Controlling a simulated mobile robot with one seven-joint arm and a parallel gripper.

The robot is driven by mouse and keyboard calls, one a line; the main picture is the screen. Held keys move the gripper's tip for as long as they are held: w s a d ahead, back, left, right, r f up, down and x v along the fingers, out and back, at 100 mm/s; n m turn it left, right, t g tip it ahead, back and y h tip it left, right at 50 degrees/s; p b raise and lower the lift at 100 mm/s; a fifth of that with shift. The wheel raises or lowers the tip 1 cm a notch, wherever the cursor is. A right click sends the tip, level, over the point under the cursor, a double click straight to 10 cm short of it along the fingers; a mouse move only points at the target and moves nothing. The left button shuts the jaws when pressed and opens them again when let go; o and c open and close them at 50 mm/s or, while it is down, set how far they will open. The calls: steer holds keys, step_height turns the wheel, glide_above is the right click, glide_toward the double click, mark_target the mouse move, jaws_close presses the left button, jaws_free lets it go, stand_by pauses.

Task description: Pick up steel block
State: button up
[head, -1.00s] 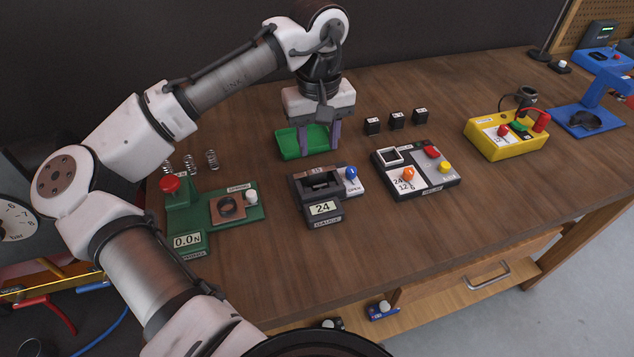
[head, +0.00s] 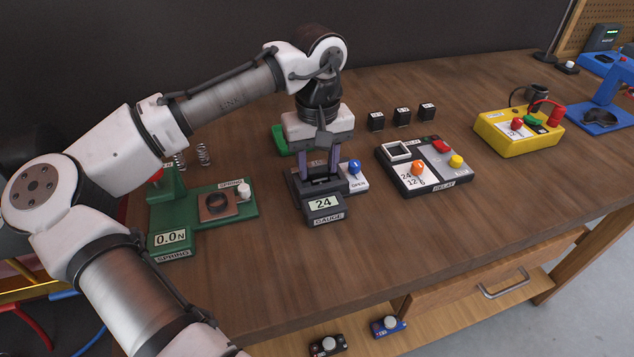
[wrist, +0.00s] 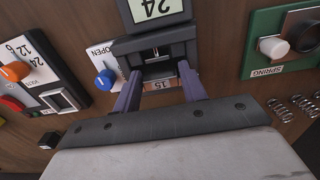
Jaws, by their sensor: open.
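The black gauge (head: 325,214) stands on the bench with its display reading 24. It also shows in the wrist view (wrist: 177,36). My gripper (head: 320,172) is open and points down at the gauge, its two purple-grey fingers apart. In the wrist view the fingertips (wrist: 160,70) lie on either side of the gauge's recess and a small label reading 15. A grey surface (wrist: 158,70) shows inside the recess between the fingers. It may be the steel block, but I cannot tell for sure. I cannot tell whether the fingers touch anything.
A blue knob (head: 354,167) marked OPEN is close to the right of the gripper. The green spring tester (head: 170,239) is left, the relay box (head: 437,180) right, and a green tray (head: 279,140) behind. Small black cubes (head: 402,116) stand farther back.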

steer(key=shift+f, duration=0.2)
steer(key=c, duration=0.9)
steer(key=shift+o, duration=0.2)
